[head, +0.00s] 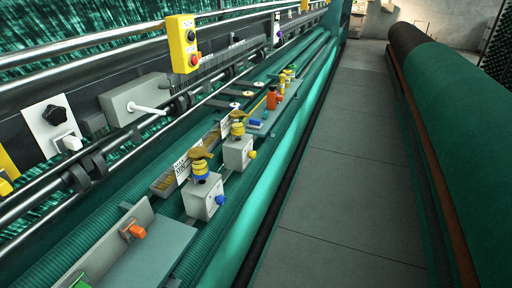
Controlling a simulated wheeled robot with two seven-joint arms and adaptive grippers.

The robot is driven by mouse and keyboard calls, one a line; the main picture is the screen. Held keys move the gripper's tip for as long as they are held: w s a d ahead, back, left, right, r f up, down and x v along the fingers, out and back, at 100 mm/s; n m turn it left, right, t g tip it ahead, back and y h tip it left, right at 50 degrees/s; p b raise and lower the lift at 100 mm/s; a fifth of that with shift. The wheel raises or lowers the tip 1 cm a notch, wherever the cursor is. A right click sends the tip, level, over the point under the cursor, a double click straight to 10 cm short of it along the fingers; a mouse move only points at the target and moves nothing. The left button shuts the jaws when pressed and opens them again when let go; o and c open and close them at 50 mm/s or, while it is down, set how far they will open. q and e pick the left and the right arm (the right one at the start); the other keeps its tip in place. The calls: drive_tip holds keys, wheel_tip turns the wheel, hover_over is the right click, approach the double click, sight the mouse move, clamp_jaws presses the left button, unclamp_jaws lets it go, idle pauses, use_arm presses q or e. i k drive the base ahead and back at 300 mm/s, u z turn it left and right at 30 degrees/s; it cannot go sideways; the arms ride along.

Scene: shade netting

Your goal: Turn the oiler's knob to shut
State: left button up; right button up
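Neither of my grippers is in the head view. No part is plainly labelled as the oiler, and the small label text is unreadable. A pale grey box (201,203) with a yellow-and-dark top stands on the machine's rail and has a blue knob (221,200) on its right side. A black lobed knob (55,115) sits on a white plate at the left. I cannot tell whether any knob is open or shut.
A grey housing with a white lever (150,110) and a yellow button box (184,45) sit along the machine. An orange part (136,231) is on a bracket at the lower left. A large green roll (460,110) lies at the right. The grey walkway (340,180) between is clear.

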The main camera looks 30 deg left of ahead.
sight(252, 155)
drive_tip(key=u, duration=0.75)
drive_tip(key=i, duration=1.05)
drive_tip(key=u, duration=1)
